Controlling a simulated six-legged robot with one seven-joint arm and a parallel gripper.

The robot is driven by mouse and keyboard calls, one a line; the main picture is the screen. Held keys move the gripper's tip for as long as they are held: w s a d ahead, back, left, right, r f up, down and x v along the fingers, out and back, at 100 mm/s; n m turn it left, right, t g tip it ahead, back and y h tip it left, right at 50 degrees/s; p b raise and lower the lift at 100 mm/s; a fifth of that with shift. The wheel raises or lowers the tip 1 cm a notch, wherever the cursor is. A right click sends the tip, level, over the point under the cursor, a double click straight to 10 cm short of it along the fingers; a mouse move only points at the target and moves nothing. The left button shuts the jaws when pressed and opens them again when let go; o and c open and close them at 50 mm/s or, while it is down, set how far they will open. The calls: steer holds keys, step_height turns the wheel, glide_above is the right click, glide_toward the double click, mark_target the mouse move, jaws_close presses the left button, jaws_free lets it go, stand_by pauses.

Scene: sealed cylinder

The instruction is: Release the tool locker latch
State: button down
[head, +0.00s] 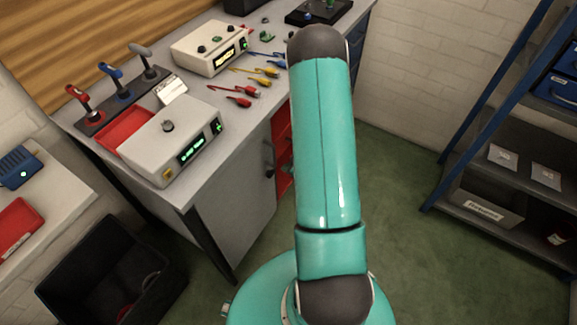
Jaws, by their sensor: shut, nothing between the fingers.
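Below the workbench, a grey cabinet door (238,222) faces the floor area, and it may be the tool locker. A small dark handle or latch (268,160) sits near the door's upper right edge; it is too small to tell its position. The door looks closed. Red parts (284,140) show just right of the handle, partly behind my teal arm. My arm rises through the middle of the view and hides the right part of the bench front. My gripper is not in view.
The workbench (190,195) carries two white instrument boxes (172,140), coloured leads (238,102) and a rack of red, blue and grey handles (112,80). A black bin (112,270) stands at lower left. A blue-framed shelf (480,180) stands right. Green floor (400,170) between is clear.

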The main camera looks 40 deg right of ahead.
mark_target(271, 174)
steer(key=x, duration=0.7)
